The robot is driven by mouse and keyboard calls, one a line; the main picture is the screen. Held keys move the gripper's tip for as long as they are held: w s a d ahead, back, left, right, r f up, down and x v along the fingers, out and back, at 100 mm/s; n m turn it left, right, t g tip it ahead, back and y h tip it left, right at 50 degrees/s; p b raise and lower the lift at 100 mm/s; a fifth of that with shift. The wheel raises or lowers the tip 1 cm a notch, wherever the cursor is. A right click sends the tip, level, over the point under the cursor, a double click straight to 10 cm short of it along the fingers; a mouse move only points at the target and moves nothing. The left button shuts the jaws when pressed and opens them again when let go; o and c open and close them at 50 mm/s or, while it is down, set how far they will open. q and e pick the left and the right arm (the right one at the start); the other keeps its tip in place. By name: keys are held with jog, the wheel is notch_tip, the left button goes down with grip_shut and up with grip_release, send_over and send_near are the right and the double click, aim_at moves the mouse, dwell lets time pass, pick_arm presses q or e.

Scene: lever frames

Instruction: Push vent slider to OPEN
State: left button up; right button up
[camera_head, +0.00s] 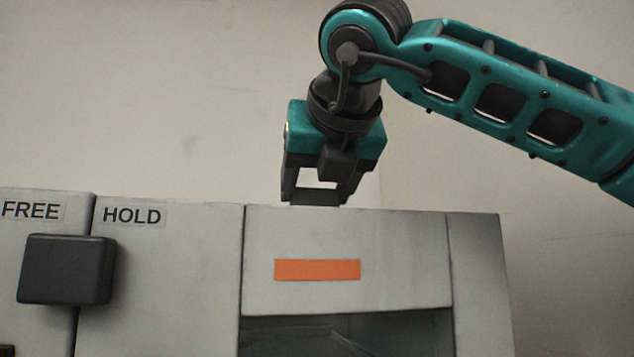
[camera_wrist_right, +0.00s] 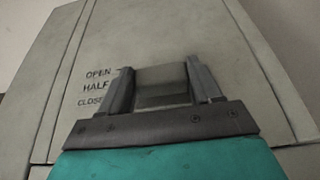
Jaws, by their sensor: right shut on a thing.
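The vent slider shows as a small dark grey block (camera_head: 315,198) on the top of the grey cabinet (camera_head: 470,290). In the right wrist view the slider (camera_wrist_right: 162,82) is a grey block with a finger on each side. My right gripper (camera_head: 317,193) reaches down from above and is shut on it. The printed labels OPEN (camera_wrist_right: 98,74), HALF (camera_wrist_right: 96,87) and CLOSE (camera_wrist_right: 90,102) stand left of the fingers. The slider's far end looks about level with OPEN, but the fingers hide its exact mark. My left gripper is not in view.
The cabinet front has an orange plate (camera_head: 317,269) and a dark opening (camera_head: 345,335) below it. At left a black square knob (camera_head: 66,270) sits below the labels FREE (camera_head: 31,210) and HOLD (camera_head: 132,215). The space above the cabinet's left part is free.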

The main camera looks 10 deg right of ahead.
aim_at(309, 192)
jog(key=c, duration=0.3)
jog(key=w+p, duration=0.1)
jog(key=w, duration=0.4)
jog(key=shift+w+r, duration=0.1)
jog(key=shift+w, duration=0.05)
jog(key=shift+c, duration=0.2)
jog(key=shift+d, duration=0.1)
jog(key=o, duration=1.2)
jog(key=shift+c, duration=0.2)
jog(key=o, duration=0.3)
jog(key=shift+w, duration=0.15)
jog(key=shift+o, duration=0.3)
jog(key=v, duration=1.3)
